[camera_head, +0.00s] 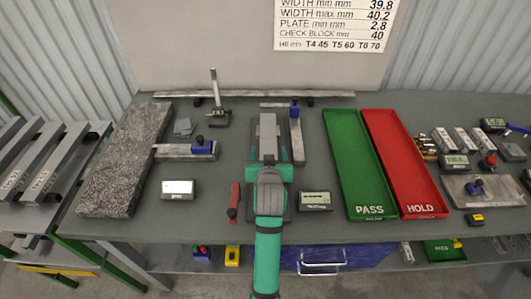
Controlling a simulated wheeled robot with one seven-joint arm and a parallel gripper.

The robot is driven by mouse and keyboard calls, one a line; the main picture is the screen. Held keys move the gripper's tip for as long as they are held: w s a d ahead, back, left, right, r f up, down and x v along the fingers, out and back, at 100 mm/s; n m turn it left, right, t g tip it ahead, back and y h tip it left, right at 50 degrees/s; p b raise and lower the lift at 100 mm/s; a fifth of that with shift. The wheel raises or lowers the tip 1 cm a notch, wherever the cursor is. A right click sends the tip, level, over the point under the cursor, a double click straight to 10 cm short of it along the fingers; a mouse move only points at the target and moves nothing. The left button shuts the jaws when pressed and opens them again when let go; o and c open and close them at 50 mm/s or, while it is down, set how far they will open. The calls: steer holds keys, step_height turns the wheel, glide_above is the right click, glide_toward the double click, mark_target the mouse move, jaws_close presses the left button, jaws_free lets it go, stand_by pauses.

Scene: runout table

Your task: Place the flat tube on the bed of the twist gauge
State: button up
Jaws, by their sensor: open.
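My gripper (268,156) is at the middle of the table, over a dark flat fixture with a grey bed. Its green fingers are open, one on each side of a light grey flat piece (268,128) that looks like the flat tube. The tube lies lengthwise, away from me, along the fixture, which I take for the twist gauge (278,215). A small display box (315,200) stands at its right. My wrist hides the near part of the fixture and tube. I cannot tell whether the fingers touch the tube.
A speckled stone slab (122,160) lies at the left. Left of centre is a steel plate with a blue clamp (203,148). An upright gauge (217,115) stands behind. The green PASS tray (350,160) and red HOLD tray (402,165) are empty. Instruments crowd the right end.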

steer(key=v, duration=1.1)
steer(key=shift+s+r, duration=0.25)
steer(key=shift+s, duration=0.1)
steer(key=shift+w, duration=0.15)
